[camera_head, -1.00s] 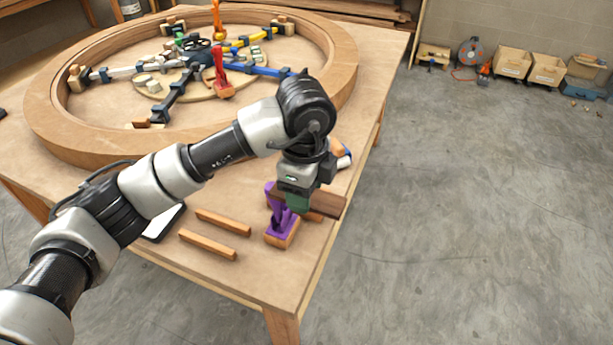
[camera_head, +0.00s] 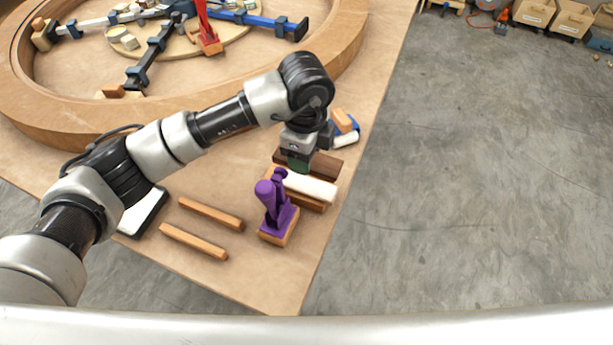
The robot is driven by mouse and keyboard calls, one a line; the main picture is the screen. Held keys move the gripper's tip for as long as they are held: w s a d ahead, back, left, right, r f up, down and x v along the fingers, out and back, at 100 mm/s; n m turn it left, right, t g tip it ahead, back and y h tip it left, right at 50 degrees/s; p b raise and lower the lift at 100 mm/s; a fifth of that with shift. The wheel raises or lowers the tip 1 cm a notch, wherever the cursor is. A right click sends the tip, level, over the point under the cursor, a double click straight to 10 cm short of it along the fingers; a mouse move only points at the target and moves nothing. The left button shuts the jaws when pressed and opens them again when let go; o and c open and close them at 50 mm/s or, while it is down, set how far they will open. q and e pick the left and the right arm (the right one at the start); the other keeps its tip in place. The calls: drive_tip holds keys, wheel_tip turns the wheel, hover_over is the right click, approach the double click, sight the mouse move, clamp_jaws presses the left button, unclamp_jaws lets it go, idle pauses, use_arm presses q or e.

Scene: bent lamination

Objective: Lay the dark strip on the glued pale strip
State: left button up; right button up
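The dark strip (camera_head: 327,165) is a brown wooden piece in my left gripper (camera_head: 299,164). The gripper's green fingers are shut on it, and part of the strip is hidden behind them. The dark strip appears just beyond the pale strip, and I cannot tell its exact height above the table. The pale strip (camera_head: 313,187) has a white glue layer on top and lies near the table's right edge. A purple clamp (camera_head: 276,207) on a wooden block stands at the pale strip's left end. My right gripper is not in view.
Two loose wooden strips (camera_head: 211,213) lie left of the clamp, beside a white-faced tablet (camera_head: 143,211). An orange and blue item (camera_head: 344,121) lies beyond my gripper. A large wooden ring (camera_head: 345,50) fills the back of the table. The front corner is clear.

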sight(305, 184)
use_arm(q)
wheel_tip(305, 184, down, 8)
drive_tip(key=shift+r+p, duration=0.2)
drive_tip(key=shift+p, duration=0.25)
drive_tip(key=shift+f, duration=0.15)
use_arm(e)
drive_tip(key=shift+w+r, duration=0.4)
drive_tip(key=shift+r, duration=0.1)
use_arm(q)
drive_tip(key=shift+f, duration=0.1)
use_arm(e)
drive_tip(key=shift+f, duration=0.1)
use_arm(q)
drive_tip(key=o, duration=0.9)
wheel_tip(305, 184, up, 12)
drive_tip(key=shift+r+b, duration=0.15)
drive_tip(key=shift+b, duration=0.7)
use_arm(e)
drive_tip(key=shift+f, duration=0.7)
